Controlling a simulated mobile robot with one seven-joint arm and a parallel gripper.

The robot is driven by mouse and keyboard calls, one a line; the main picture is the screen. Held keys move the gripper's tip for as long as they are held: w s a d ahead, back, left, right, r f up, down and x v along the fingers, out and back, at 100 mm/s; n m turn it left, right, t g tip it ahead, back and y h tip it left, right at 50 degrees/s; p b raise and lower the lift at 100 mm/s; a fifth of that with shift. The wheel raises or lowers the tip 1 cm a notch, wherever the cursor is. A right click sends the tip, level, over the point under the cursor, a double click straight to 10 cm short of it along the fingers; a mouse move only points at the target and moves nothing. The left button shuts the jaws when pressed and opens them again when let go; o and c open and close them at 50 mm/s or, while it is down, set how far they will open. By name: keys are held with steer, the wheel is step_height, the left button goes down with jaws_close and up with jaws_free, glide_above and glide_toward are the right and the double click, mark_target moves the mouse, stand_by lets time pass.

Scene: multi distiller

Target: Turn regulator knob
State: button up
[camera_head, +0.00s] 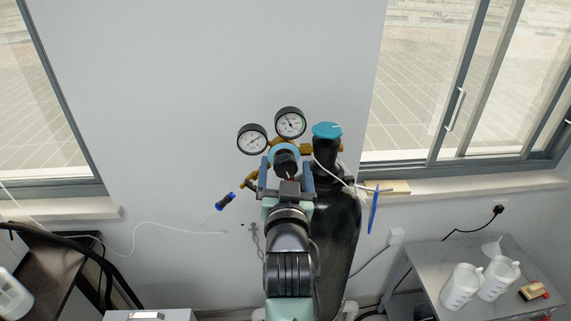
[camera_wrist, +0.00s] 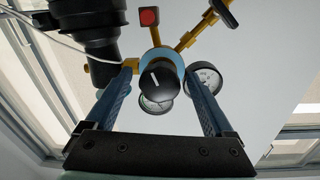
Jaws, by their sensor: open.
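The black regulator knob (camera_wrist: 159,80) has a white pointer line and sits in front of a blue round body. In the wrist view it lies between the two fingers of my gripper (camera_wrist: 163,82), with gaps on both sides. In the head view the knob (camera_head: 287,160) shows just beyond my gripper (camera_head: 286,168), which is open and partly covers the regulator. Two round gauges, the left one (camera_head: 252,139) and the right one (camera_head: 290,122), stand above it. The brass fittings (camera_head: 306,148) join the regulator to the cylinder.
The black gas cylinder (camera_head: 341,225) with a teal cap (camera_head: 327,130) stands close on the right. A grey table (camera_head: 430,262) holding white jugs (camera_head: 461,287) is at the lower right. The wall behind is bare.

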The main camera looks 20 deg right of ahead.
steer(key=shift+w, duration=0.1)
steer(key=shift+c, duration=0.3)
steer(key=c, duration=1.3)
steer(key=shift+n, duration=0.3)
steer(key=n+b, duration=0.1)
steer(key=n, duration=0.3)
steer(key=shift+d+f+b, duration=0.1)
steer(key=shift+d+b, duration=0.05)
steer(key=shift+b, duration=0.2)
steer(key=n+b, duration=0.1)
steer(key=n, duration=0.4)
steer(key=shift+t, duration=0.3)
steer(key=n+b, duration=0.1)
steer(key=n, duration=0.4)
steer(key=shift+n+y, duration=0.3)
steer(key=shift+y, duration=0.1)
steer(key=shift+r+n+b, duration=0.25)
steer(key=shift+n+b, duration=0.55)
steer(key=shift+n, duration=0.8)
